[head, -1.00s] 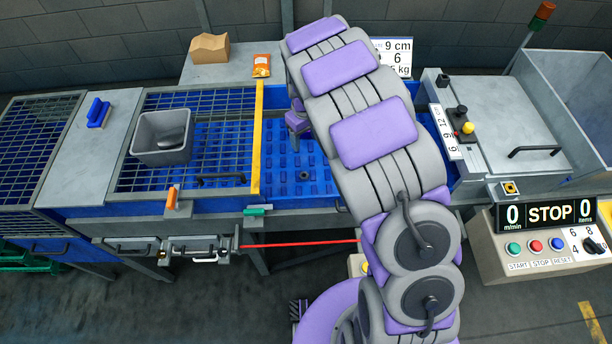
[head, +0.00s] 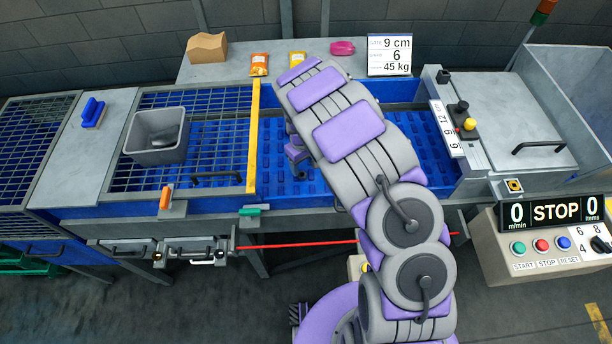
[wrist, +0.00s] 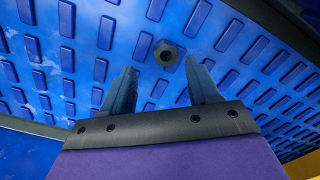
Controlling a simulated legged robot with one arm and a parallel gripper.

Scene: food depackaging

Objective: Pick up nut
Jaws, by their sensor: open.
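A dark hex nut (wrist: 166,54) lies on the blue ribbed belt (wrist: 228,85) in the wrist view. My gripper (wrist: 161,66) is open and empty, its two blue-grey fingers apart. The nut shows just beyond the fingertips, roughly in line with the gap between them, nearer the right finger. In the head view my gripper (head: 296,150) is over the belt, to the right of the yellow bar, and the nut is hard to make out beside it.
A yellow bar (head: 254,135) and a metal grid with a grey bin (head: 140,154) stand left of the open belt. Packets (head: 259,64) lie on the rear shelf. A grey cover (head: 495,105) is at the right. The display (head: 555,212) reads STOP and 0.

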